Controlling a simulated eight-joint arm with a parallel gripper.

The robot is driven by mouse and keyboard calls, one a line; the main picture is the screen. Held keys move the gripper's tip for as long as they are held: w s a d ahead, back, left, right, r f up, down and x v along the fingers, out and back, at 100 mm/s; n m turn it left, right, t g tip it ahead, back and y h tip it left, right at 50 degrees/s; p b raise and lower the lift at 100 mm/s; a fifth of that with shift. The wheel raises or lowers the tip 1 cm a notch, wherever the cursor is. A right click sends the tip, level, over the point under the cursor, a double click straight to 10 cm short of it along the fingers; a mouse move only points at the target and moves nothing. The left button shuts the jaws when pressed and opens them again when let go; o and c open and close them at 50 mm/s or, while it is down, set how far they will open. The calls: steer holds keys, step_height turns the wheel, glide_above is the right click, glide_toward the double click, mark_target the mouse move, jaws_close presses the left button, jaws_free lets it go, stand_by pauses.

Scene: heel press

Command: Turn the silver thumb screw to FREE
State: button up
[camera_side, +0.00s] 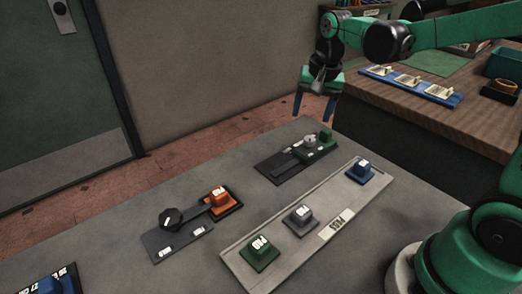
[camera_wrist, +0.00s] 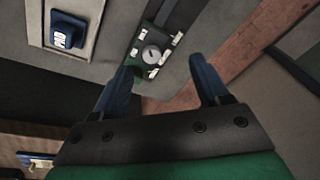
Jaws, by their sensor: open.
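The silver thumb screw (camera_side: 309,140) is a small pale knob on a dark fixture with a green block (camera_side: 325,138), near the far corner of the grey table in the side view. In the wrist view the screw (camera_wrist: 151,54) is a round silver dial with a pointer line, on a green plate with white labels around it. The label words are too small to read. My gripper (camera_side: 314,108) is open and empty, raised above and apart from the screw. In the wrist view its blue fingers (camera_wrist: 162,65) point toward the fixture.
A pale rail (camera_side: 330,232) carries green (camera_side: 260,251), grey (camera_side: 300,217) and blue (camera_side: 360,171) blocks. A dark fixture with a black knob (camera_side: 171,217) and an orange block (camera_side: 218,197) is at left. A wooden bench (camera_side: 440,120) with a blue strip stands at right.

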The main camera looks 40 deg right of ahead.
mark_target(310, 138)
steer(key=w+d+f+m, duration=0.1)
steer(key=d+f+m+g, duration=0.1)
steer(key=w+d+f+m+g, duration=0.1)
steer(key=m, duration=0.1)
steer(key=shift+w+d+f, duration=0.3)
steer(key=shift+d+f, duration=0.1)
steer(key=shift+f, duration=2.85)
jaws_close()
